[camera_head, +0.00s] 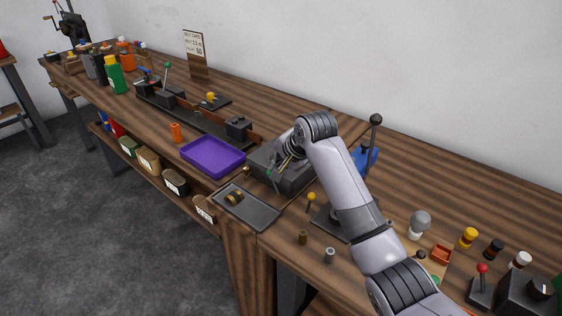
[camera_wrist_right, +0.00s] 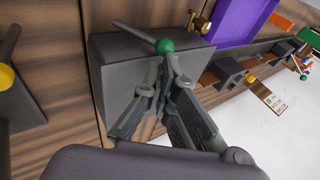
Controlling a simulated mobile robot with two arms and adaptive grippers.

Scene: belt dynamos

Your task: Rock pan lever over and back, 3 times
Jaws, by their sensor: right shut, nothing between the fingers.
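A lever with a green knob (camera_head: 268,171) sits at a dark grey box (camera_head: 262,157) mid-bench, partly behind my right arm. I take it for the pan lever, but no label shows. In the head view the right gripper (camera_head: 277,170) is small beside the box. My left gripper is not in view.
A purple tray (camera_head: 212,158) and a grey tray (camera_head: 262,212) with a brass piece lie left of and in front of the box. A yellow-knobbed lever (camera_head: 311,197) and a tall black-knobbed lever (camera_head: 376,119) stand near my right arm. Small items crowd the bench's right end.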

